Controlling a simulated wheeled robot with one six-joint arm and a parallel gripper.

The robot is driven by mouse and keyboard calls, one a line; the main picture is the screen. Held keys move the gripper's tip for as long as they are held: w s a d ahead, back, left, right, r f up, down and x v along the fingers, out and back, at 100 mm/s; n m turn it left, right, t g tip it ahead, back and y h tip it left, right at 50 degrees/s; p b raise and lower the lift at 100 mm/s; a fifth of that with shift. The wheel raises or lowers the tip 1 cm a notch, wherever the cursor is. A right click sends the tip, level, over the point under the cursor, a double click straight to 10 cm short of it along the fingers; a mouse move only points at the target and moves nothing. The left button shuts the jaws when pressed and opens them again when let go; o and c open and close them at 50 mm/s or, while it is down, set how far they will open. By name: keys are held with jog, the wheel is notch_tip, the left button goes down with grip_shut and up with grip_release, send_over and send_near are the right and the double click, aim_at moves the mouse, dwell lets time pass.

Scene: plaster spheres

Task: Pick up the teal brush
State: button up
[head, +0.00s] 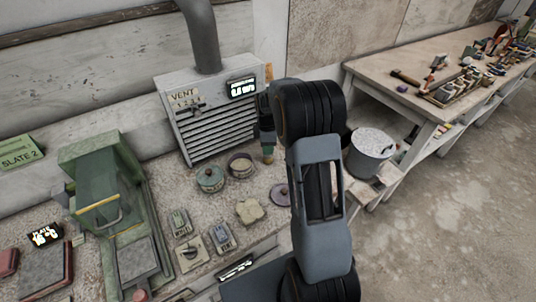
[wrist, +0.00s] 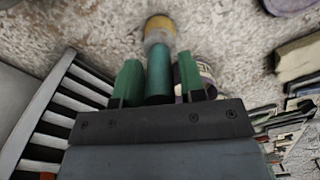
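The teal brush (wrist: 159,72) is upright in the wrist view, its handle between my gripper's two green fingers (wrist: 158,80). The pale tan bristle end (wrist: 160,29) points away from my gripper toward the speckled bench top. In the head view my gripper (head: 267,125) is in front of the vent box's right side, and the brush's tan and teal lower end (head: 268,154) shows below it. My arm hides part of the bench. Whether the bristles touch the bench I cannot tell.
The slatted vent box (head: 212,115) is close on the left. A teal lidded pot (head: 210,180), a purple-rimmed pot (head: 240,166), a purple disc (head: 279,194) and a cream sponge (head: 250,211) lie nearby. A bucket (head: 370,153) stands right of my arm.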

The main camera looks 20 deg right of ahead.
jog(key=c, duration=0.6)
jog(key=shift+r, duration=0.15)
jog(key=shift+r, duration=0.3)
jog(key=r, duration=0.1)
jog(key=s+r, duration=0.1)
jog(key=r, duration=0.1)
jog(key=shift+r+b, duration=0.25)
jog(key=shift+b, duration=0.05)
jog(key=s+r, duration=0.3)
jog(key=s, duration=0.1)
jog(key=s+a+r+b, duration=0.1)
jog(key=s+r, duration=0.1)
jog(key=s, duration=0.2)
jog(key=s+a+r+b, duration=0.1)
jog(key=s+r, duration=0.2)
jog(key=s, duration=0.2)
jog(key=shift+r, duration=0.35)
